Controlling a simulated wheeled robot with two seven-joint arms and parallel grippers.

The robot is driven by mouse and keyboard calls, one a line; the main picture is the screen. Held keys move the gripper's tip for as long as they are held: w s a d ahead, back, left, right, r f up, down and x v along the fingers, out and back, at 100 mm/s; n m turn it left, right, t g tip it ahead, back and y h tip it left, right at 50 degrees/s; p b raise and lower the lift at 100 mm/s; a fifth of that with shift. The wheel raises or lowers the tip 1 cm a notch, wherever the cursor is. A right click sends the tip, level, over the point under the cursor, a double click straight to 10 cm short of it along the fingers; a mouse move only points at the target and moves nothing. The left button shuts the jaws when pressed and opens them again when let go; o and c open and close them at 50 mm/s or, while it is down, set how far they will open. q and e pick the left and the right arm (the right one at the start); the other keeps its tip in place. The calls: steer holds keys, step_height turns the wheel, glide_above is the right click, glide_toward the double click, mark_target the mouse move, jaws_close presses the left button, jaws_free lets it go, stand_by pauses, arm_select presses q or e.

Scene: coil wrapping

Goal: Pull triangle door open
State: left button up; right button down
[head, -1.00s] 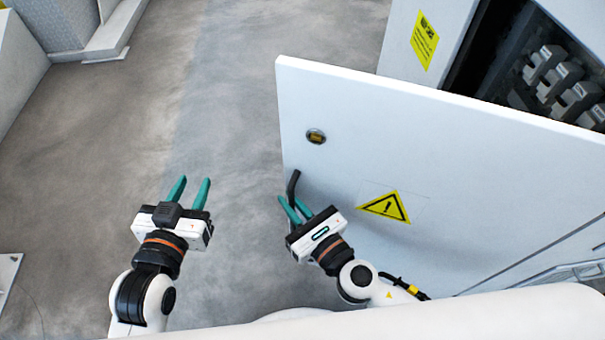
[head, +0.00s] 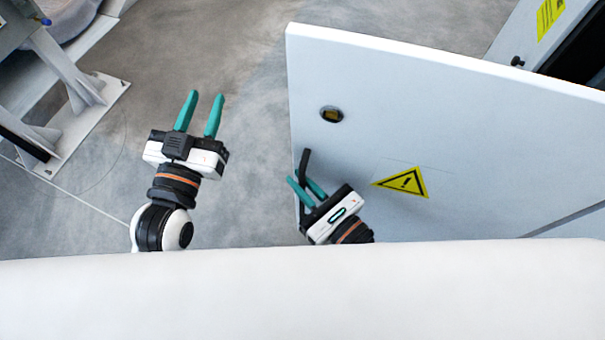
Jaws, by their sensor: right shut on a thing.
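The door (head: 450,140) is a large white panel with a yellow warning triangle (head: 402,183) and a small dark lock (head: 331,114). It stands swung out from the cabinet (head: 517,35) at the upper right. A black handle (head: 304,162) sits near the door's left edge. My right gripper (head: 305,188) is shut on the handle, with its teal fingers around it. My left gripper (head: 202,112) is open and empty over the floor, left of the door and apart from it. The door's hinge side is out of view.
A grey metal frame with a foot plate (head: 90,125) stands on the floor at the left. A yellow label (head: 549,14) is on the cabinet.

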arm_select(q)
steer(key=shift+s+r, duration=0.1)
arm_select(e)
steer(key=shift+s, duration=0.2)
steer(key=c, duration=1.8)
jaws_free()
steer(key=shift+f, duration=0.1)
